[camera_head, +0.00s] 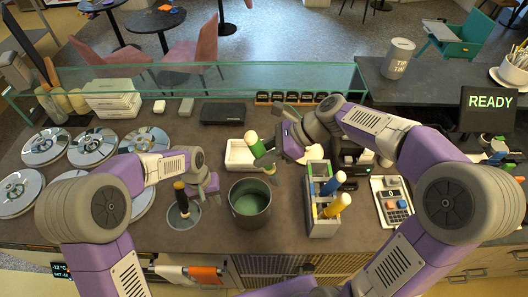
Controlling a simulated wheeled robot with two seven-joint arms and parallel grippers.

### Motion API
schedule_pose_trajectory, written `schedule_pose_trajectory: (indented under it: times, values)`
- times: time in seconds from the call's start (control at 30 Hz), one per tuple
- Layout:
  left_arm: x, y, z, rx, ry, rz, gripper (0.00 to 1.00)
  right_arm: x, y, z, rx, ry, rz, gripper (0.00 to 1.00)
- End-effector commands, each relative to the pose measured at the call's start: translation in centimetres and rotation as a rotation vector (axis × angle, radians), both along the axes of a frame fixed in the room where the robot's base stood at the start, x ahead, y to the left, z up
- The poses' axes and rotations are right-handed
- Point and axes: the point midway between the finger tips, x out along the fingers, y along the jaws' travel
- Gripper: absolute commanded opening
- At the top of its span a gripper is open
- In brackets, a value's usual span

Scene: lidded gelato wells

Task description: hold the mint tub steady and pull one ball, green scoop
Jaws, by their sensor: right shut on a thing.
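The mint tub (250,216) is a dark round tub with green inside, standing in the counter's middle. My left gripper (208,189) is to the left of the tub, low over the counter; whether its fingers are open is unclear. The green scoop (254,144) has a green handle with a pale tip, and its lower end is above the tub's far rim. My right gripper (268,153) is shut on the green scoop, behind the tub and above the counter. My gripper partly hides the scoop.
A small bowl (184,217) with a black-and-yellow handled tool stands left of the tub. A grey caddy (322,222) with blue and yellow handled tools stands to the right. Round metal lids (93,147) cover the left. A white container (238,152) sits behind the tub.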

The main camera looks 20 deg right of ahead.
Motion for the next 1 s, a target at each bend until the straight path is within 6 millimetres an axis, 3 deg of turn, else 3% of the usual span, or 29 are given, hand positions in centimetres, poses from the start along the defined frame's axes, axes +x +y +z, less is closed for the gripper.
schedule_pose_trajectory:
  times: [0.1,0.2,0.37,0.53,1.0]
  values:
    - [1.4,-2.1,3.6,-0.014,-0.035,-0.085,0.26,0.0,0.0,0.0,0.000,0.000,0.000,0.00]
    - [1.9,-3.1,5.5,-0.022,-0.050,-0.131,0.26,0.0,0.0,0.0,0.000,0.000,0.000,0.00]
    - [2.1,-3.9,6.7,-0.027,-0.058,-0.164,0.26,0.0,0.0,0.0,0.000,0.000,0.000,0.00]
    - [2.1,-4.1,5.6,-0.027,-0.056,-0.169,0.26,0.0,0.0,0.0,0.000,0.000,0.000,0.00]
    - [1.8,-5.0,-0.7,-0.027,-0.055,-0.167,0.26,0.0,0.0,0.0,0.000,0.000,0.000,0.00]
